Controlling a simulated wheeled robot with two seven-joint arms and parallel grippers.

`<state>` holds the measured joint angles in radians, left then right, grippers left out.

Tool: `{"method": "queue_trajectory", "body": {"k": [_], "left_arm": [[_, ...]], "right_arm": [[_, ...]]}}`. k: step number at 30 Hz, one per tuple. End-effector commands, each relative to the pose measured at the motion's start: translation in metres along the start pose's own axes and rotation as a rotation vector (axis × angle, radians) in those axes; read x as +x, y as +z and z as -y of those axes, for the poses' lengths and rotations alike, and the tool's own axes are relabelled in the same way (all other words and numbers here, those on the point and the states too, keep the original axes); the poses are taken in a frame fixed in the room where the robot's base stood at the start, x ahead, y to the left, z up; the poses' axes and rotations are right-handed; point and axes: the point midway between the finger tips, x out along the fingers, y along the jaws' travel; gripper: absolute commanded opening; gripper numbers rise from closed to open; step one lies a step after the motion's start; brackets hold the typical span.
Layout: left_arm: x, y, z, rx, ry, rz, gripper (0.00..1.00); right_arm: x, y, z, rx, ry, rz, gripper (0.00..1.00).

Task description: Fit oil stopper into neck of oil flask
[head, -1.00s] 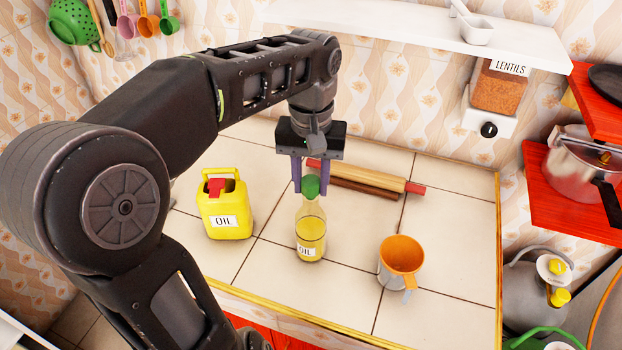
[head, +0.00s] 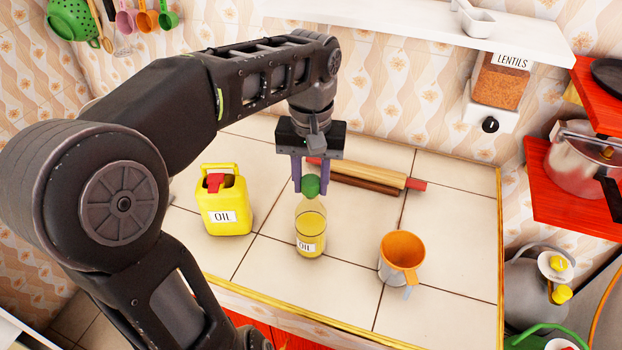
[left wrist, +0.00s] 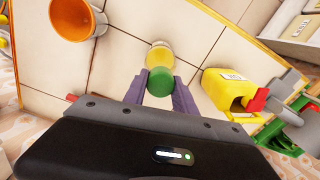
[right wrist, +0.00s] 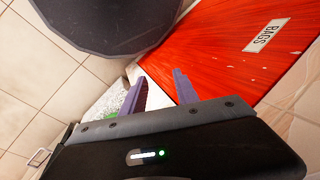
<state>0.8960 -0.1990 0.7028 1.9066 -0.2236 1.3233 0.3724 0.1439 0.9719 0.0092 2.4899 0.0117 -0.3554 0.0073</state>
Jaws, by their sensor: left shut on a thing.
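My left gripper (head: 310,188) points down and is shut on the green oil stopper (head: 310,185). The stopper is directly above the oil flask (head: 310,238), a clear bottle with yellow oil and a label, standing upright on the tiled counter. In the left wrist view the stopper (left wrist: 160,80) sits between the fingers and overlaps the flask top (left wrist: 158,54). The stopper hides the flask mouth, so I cannot tell whether it is in the neck. My right gripper (right wrist: 159,77) is open and empty, away from the counter in the head view.
A yellow oil can (head: 224,202) stands left of the flask. An orange-lined metal mug (head: 401,257) stands to the right. A rolling pin (head: 375,176) lies behind. A white shelf (head: 420,28) hangs above. A red panel labelled BAGS (right wrist: 225,55) is near my right gripper.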

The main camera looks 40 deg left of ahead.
Motion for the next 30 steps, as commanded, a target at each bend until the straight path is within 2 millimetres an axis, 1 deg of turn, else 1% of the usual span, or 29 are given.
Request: {"method": "queue_trajectory", "body": {"k": [4,5,14,22,26,30], "left_arm": [[0.000,0.000,0.000,0.000,0.000,0.000,0.00],[0.000,0.000,0.000,0.000,0.000,0.000,0.33],[0.000,0.000,0.000,0.000,0.000,0.000,0.58],[0.000,0.000,0.000,0.000,0.000,0.000,0.58],[0.000,0.000,0.000,0.000,0.000,0.000,0.58],[-0.019,-0.001,-0.001,0.002,0.001,-0.005,0.58]], "right_arm": [[0.000,0.000,0.000,0.000,0.000,0.000,0.36],[0.000,0.000,0.000,0.000,0.000,0.000,0.36],[0.000,0.000,0.000,0.000,0.000,0.000,0.36],[0.000,0.000,0.000,-0.001,-0.001,-0.001,0.36],[-0.003,-0.005,0.004,-0.008,-0.012,-0.011,0.36],[-0.002,-0.004,0.004,-0.008,-0.012,-0.010,0.36]]}}
